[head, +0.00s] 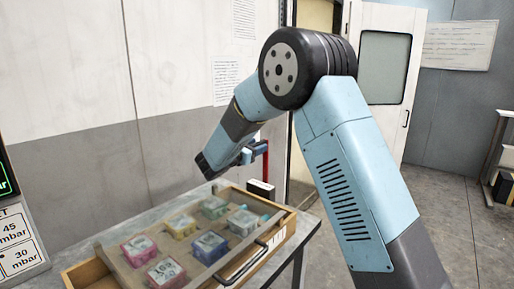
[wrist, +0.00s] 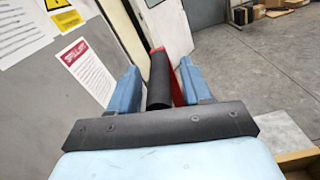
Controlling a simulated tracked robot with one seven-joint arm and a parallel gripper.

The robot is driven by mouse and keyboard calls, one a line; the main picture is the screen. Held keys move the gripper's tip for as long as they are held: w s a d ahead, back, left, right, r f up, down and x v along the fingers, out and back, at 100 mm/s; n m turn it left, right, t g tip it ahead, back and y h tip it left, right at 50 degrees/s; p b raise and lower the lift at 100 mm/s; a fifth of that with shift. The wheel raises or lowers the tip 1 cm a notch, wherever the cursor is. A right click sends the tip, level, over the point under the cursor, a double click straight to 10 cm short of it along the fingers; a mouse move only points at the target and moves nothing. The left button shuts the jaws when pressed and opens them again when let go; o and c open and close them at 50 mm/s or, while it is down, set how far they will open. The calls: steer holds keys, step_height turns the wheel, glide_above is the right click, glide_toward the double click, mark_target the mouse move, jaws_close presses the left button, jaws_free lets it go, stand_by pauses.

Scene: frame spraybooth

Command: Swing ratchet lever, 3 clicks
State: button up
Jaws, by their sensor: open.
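The ratchet lever shows in the wrist view as a black cylindrical grip (wrist: 160,82) with a red bar (wrist: 177,88) beside and behind it. In the head view its red part (head: 265,165) stands upright just beyond the tray's far end, partly hidden by my gripper. My gripper (head: 249,155) has blue fingers and is open. In the wrist view my gripper (wrist: 159,72) has one finger on each side of the black grip, with gaps visible on both sides. I cannot tell how deep the grip sits between the fingers. The lever's base is hidden.
A wooden tray (head: 283,238) with several coloured boxes lies on a grey table (head: 310,222) below my arm. A wall with paper notices (head: 227,80) stands behind. A pale door (head: 384,68) is at the back right; the floor there is mostly clear.

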steer(key=shift+c, duration=0.4)
jaws_close()
